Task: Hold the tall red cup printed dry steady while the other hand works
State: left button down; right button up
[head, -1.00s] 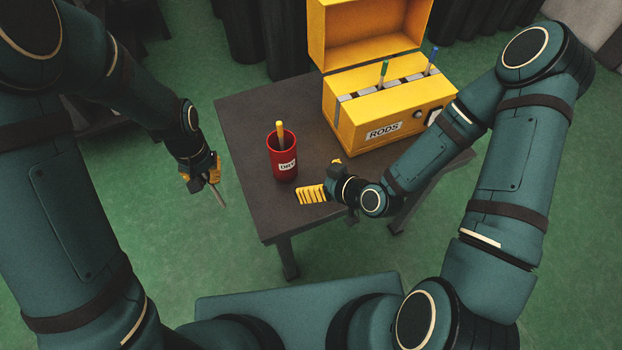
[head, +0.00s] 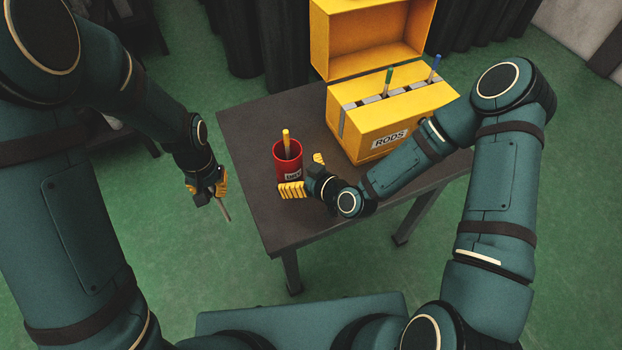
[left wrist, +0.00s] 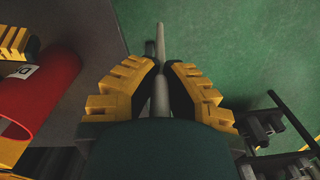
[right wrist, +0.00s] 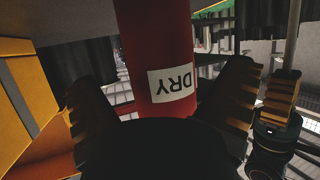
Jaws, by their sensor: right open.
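The tall red cup (head: 286,160) with a white DRY label stands upright near the table's left edge, a yellow-ended rod (head: 286,138) sticking out of it. My right gripper (head: 304,175) is open, its yellow fingers on either side of the cup. In the right wrist view the cup (right wrist: 152,40) rises between the spread fingers, with gaps visible beside it. My left gripper (head: 218,187) is left of the table, off its edge, shut on a thin grey rod (left wrist: 160,75) that points down. The cup's lower side is partly hidden by the right gripper in the head view.
A yellow box labelled RODS (head: 365,148), lid open (head: 365,70), stands at the back right of the dark table (head: 250,130). A green rod (head: 389,77) and a blue rod (head: 435,64) stick up from it. The table's front left is bare.

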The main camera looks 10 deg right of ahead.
pick_arm(q)
jog(key=shift+f, duration=0.2)
pick_arm(e)
jog(key=shift+x, duration=1.8)
jog(key=shift+f, duration=0.1)
jog(key=shift+c, duration=0.3)
jog(key=c, duration=1.2)
pick_arm(q)
jog(key=w+d+r+m, duration=0.4)
jog(key=d+r, duration=0.4)
jog(key=r, duration=0.2)
jog(key=w+d+r+m, duration=0.45)
jog(key=d+r, duration=0.35)
jog(key=r, duration=0.2)
jog(key=shift+m, duration=0.25)
jog(key=shift+s+d+f, duration=0.1)
jog(key=shift+s+f, duration=0.05)
jog(key=shift+f, duration=1.25)
jog(key=shift+s+f, duration=0.1)
jog(key=shift+f, duration=1.25)
